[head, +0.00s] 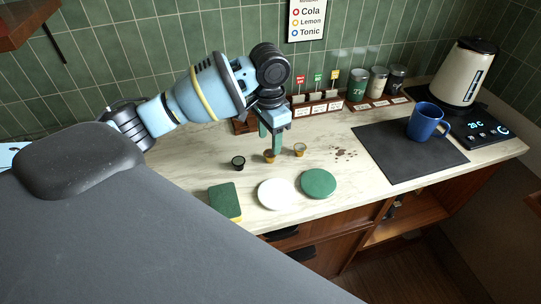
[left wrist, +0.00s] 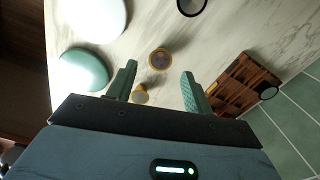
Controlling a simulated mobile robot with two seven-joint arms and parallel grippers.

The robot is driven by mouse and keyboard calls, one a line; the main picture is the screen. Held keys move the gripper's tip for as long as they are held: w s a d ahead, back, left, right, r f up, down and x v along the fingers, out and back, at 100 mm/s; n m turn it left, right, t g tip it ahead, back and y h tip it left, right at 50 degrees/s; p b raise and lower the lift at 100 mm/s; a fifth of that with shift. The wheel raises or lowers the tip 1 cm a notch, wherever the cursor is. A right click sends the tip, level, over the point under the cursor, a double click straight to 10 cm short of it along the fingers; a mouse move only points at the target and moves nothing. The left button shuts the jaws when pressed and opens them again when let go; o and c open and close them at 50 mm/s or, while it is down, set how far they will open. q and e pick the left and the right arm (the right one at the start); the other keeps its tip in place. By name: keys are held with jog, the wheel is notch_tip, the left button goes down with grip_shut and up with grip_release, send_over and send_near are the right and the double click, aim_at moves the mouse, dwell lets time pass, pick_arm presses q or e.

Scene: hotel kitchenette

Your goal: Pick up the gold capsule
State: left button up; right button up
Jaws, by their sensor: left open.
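Three small capsules stand on the marble counter. The middle one is gold-coloured (head: 269,157) with a brownish top in the left wrist view (left wrist: 160,59). Another gold-rimmed capsule (head: 299,149) with a paler top stands to its right and also shows in the left wrist view (left wrist: 139,95). A black capsule (head: 238,162) stands to the left. My left gripper (head: 267,150) points down over the middle capsule, its fingers open and empty. In the left wrist view, the middle capsule appears between the fingertips (left wrist: 159,69). The fingers partly hide it in the head view.
A white disc (head: 276,194), a green disc (head: 318,184) and a green-topped sponge (head: 225,201) lie near the front edge. A wooden rack (left wrist: 232,90) stands behind. A dark mat (head: 408,158), blue mug (head: 426,121) and kettle (head: 466,75) are at right. Brown specks (head: 345,154) dot the counter.

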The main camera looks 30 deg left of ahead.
aim_at(269, 154)
pick_arm(q)
jog(key=shift+f, duration=2.55)
jog(key=c, duration=0.9)
